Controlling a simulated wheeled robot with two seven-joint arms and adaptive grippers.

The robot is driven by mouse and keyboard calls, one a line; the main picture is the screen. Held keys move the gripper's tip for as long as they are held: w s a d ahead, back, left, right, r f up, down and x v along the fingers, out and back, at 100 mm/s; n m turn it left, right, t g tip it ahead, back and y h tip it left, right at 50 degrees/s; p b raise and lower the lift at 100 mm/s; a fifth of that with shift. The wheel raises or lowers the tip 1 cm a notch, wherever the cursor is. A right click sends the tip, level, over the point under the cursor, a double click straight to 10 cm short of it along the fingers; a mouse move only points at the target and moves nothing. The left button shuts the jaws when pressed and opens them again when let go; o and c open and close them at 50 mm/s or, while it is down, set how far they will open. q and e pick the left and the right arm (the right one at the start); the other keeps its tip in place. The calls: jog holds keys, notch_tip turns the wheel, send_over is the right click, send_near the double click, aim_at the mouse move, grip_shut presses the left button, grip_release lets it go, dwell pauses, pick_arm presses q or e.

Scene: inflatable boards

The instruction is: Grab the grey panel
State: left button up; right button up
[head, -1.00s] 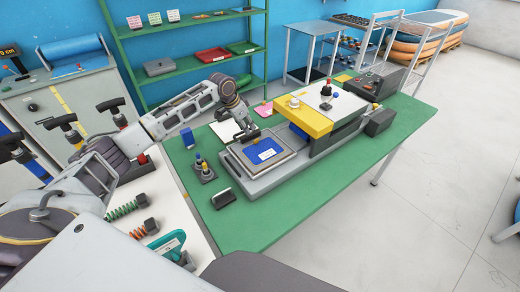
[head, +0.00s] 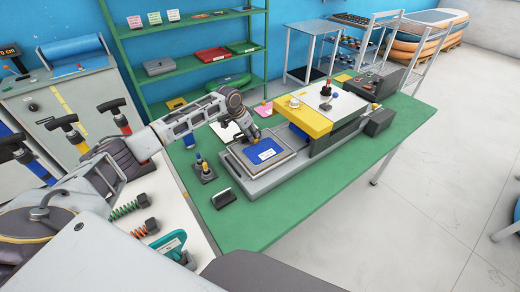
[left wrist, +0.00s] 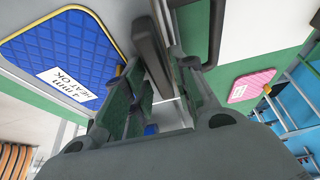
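In the left wrist view the blue panel (left wrist: 62,52) is quilted with a yellow edge. I cannot tell for certain which part is the grey panel; a dark grey bar (left wrist: 152,45) shows just beyond the fingers. My left gripper (head: 256,139) points down at the plate's far edge. Its fingers (left wrist: 160,100) are apart in the left wrist view, with nothing clearly held. My right gripper is out of view.
The press (head: 325,110) with yellow and white top stands right of the plate. A small knobbed block (head: 204,172) and a dark clip-like piece (head: 223,198) lie near the left edge. A pink panel (left wrist: 250,86) lies behind. The table's front right is clear.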

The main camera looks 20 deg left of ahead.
pick_arm(q)
jog(key=shift+f, duration=0.15)
jog(key=shift+c, duration=0.2)
dwell(0.6)
grip_shut()
